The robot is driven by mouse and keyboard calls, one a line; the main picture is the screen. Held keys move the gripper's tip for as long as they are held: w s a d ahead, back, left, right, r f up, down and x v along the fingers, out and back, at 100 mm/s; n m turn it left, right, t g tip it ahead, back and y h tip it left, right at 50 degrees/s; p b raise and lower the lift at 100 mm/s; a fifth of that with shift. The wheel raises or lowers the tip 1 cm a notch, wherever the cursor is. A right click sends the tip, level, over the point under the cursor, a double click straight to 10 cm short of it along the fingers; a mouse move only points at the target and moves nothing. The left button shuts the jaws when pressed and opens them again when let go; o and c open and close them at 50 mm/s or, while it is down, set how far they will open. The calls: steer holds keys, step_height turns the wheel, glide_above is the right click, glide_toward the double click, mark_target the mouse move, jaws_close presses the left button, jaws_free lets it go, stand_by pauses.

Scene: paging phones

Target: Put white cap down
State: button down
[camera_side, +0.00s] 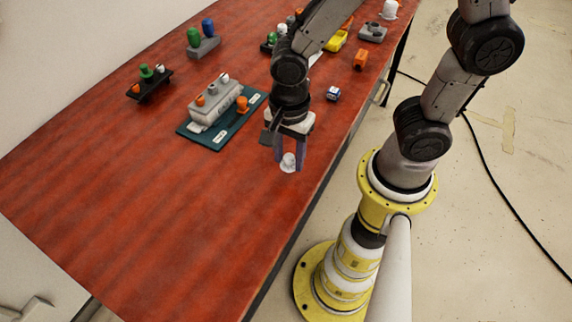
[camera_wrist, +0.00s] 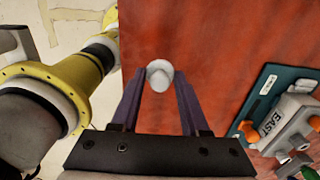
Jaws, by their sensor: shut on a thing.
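The white cap (camera_side: 288,162) is between the fingertips of my gripper (camera_side: 289,160), low over the red table near its front edge. In the wrist view the white cap (camera_wrist: 160,75) sits between the two purple fingers of my gripper (camera_wrist: 160,78), which are shut on it. I cannot tell whether the cap touches the table. The teal board (camera_side: 184,128) lies to the left of my gripper and carries a grey phone unit (camera_side: 214,108) with an orange cap and a white cap on top. Another orange cap (camera_side: 242,105) stands beside the unit on the board.
A dark base with green and orange caps (camera_side: 150,84), a grey base with blue and green caps (camera_side: 205,46), a small blue-white block (camera_side: 333,94) and an orange block (camera_side: 360,60) stand farther back.

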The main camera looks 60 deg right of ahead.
mark_target(286, 159)
steer(key=shift+w+a+f, duration=0.1)
steer(key=shift+w+f, duration=0.1)
steer(key=shift+f, duration=0.15)
steer(key=shift+w+f, duration=0.1)
steer(key=shift+f, duration=1.45)
steer(key=shift+f, duration=0.15)
steer(key=shift+c, duration=2)
jaws_free()
